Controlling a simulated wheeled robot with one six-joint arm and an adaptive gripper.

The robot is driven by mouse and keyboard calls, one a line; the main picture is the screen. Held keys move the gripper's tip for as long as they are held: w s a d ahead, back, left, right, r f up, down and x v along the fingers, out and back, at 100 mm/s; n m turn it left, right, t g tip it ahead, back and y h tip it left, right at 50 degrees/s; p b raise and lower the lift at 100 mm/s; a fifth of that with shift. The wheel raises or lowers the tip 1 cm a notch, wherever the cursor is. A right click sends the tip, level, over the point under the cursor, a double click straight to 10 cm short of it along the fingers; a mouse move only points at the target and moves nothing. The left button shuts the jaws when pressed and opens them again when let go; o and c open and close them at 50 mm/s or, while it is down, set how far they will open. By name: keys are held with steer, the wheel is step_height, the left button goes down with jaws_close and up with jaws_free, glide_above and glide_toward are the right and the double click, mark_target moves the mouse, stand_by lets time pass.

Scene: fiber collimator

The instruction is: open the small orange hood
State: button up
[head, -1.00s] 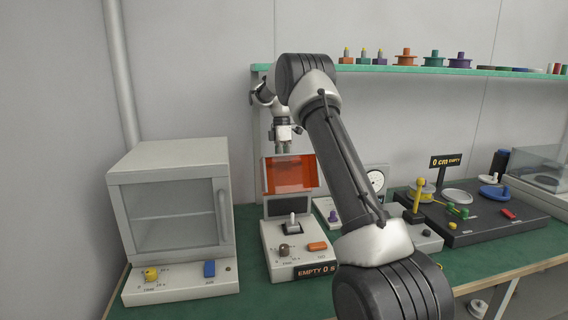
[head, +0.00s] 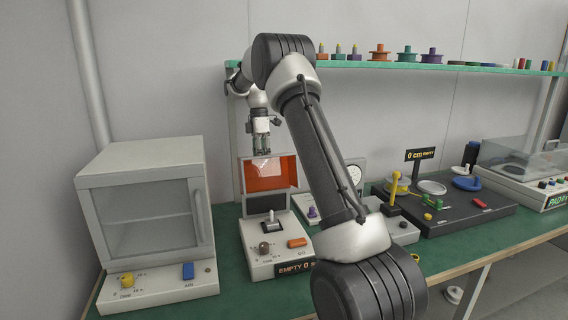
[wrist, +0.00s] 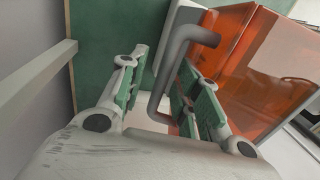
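The small orange hood (head: 268,174) is a translucent orange box on a white station in the head view. In the wrist view its orange panels (wrist: 270,75) fill the right side. A grey bent handle (wrist: 174,66) stands out from the hood. My gripper (wrist: 163,92) is open, with green-padded fingers. The handle runs through the gap between the fingers, closer to the right finger; I cannot tell whether it touches that finger. In the head view my gripper (head: 262,149) points down at the hood's top edge.
The white station (head: 268,236) has a lever, a brown knob, an orange button and an "EMPTY 0 s" display. A grey glass-fronted cabinet (head: 150,200) stands to the left. A dark plate (head: 460,212) with spools lies to the right. A shelf (head: 400,66) with coloured parts runs behind.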

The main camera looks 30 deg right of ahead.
steer(key=s+a, duration=0.1)
steer(key=s, duration=0.2)
steer(key=s+r, duration=0.1)
steer(key=s, duration=0.2)
steer(key=s+a+r, duration=0.1)
steer(key=s, duration=0.2)
steer(key=shift+a+r, duration=0.1)
steer(key=shift+a, duration=0.2)
steer(key=s+a+f+t+h, duration=0.1)
steer(key=s+a+f+t, duration=0.1)
steer(key=s+f+t, duration=0.5)
step_height(320, 180, up, 8)
steer(key=s+r+g, duration=0.1)
steer(key=s+g, duration=0.1)
steer(key=s+a+r+m, duration=0.1)
steer(key=s+r+m, duration=0.1)
steer(key=s, duration=0.3)
steer(key=s+a+r+m, duration=0.1)
steer(key=s+r+m, duration=0.1)
steer(key=s+m, duration=0.2)
steer(key=shift+s+a, duration=0.35)
steer(key=shift+s, duration=0.2)
